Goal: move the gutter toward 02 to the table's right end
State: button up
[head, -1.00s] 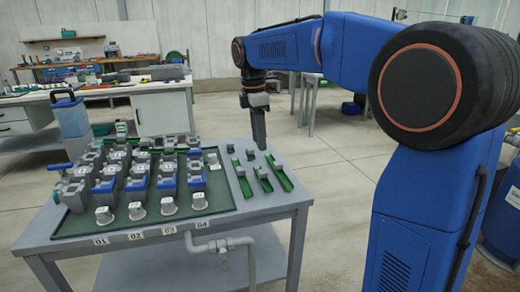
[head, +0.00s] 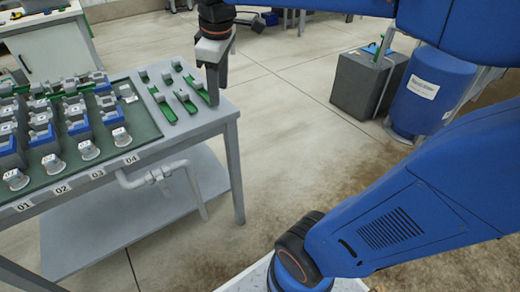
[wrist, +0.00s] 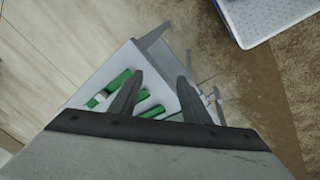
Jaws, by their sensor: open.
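Three green gutters with grey blocks lie side by side on the bare grey right part of the table (head: 200,122). The leftmost, on the side toward the number labels 02 and 03, is one gutter (head: 163,107). A middle gutter (head: 186,103) and a right gutter (head: 197,86) lie beside it. My gripper (head: 212,98) hangs over the table's right end, beside the right gutter, pointing down. In the wrist view my gripper (wrist: 160,77) has its two fingers apart with nothing held, and green gutters (wrist: 119,81) show behind and between them, partly hidden.
A green mat (head: 140,118) with rows of grey and blue parts fills the table left of the gutters. Labels 01 to 04 run along the front edge. A pipe (head: 150,176) hangs below. A grey bin (head: 362,85) and blue barrel (head: 428,98) stand at right.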

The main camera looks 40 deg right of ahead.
jog(key=s+d+f+m+t, duration=0.2)
jog(key=s+f+m, duration=0.6)
jog(key=s+f, duration=0.4)
jog(key=shift+s+d+m, duration=0.15)
jog(key=shift+s+m, duration=0.15)
jog(key=shift+s, duration=1.2)
